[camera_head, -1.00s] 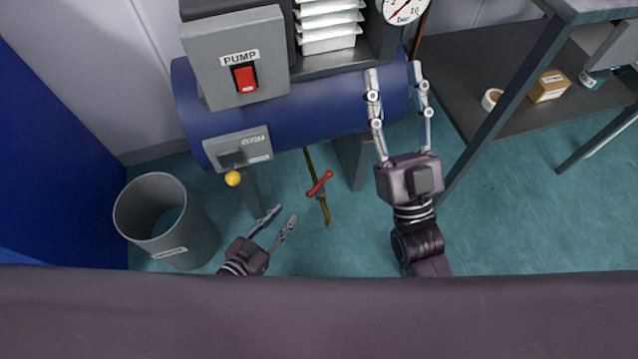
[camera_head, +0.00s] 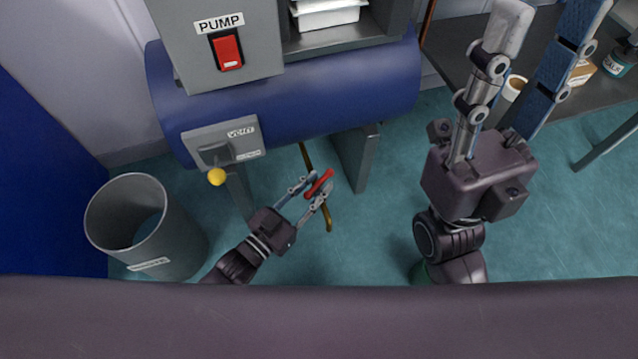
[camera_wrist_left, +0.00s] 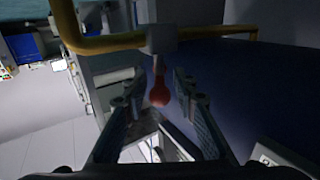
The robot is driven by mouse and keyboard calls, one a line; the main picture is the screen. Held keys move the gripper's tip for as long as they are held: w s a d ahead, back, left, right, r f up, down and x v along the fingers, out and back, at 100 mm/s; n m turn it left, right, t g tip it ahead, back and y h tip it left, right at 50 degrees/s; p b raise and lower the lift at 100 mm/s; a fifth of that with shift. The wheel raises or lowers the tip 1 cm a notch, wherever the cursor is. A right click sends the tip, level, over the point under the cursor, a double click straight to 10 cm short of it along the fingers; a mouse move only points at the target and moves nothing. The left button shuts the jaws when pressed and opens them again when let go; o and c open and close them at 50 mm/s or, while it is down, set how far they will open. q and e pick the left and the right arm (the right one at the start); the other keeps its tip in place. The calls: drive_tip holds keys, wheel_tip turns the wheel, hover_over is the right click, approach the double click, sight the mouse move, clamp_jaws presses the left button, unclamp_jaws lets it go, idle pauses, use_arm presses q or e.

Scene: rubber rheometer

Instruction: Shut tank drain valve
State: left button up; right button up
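The drain valve's red handle (camera_head: 319,184) is below the blue tank (camera_head: 340,85), on a thin yellow-brown pipe (camera_head: 328,215). My left gripper (camera_head: 314,190) is at the handle, with its fingers apart on either side of it. In the left wrist view the red handle (camera_wrist_left: 159,94) hangs from a grey valve block (camera_wrist_left: 161,39) between the open fingers of my left gripper (camera_wrist_left: 161,80). Gaps show on both sides, so no firm contact is visible. My right gripper (camera_head: 553,18) is raised at the right, open and empty.
A grey bin (camera_head: 145,225) stands at left. A grey tank leg (camera_head: 354,160) is just right of the handle.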

use_arm(q)
drive_tip(key=shift+w+d, duration=0.4)
drive_tip(key=shift+w, duration=0.1)
clamp_jaws()
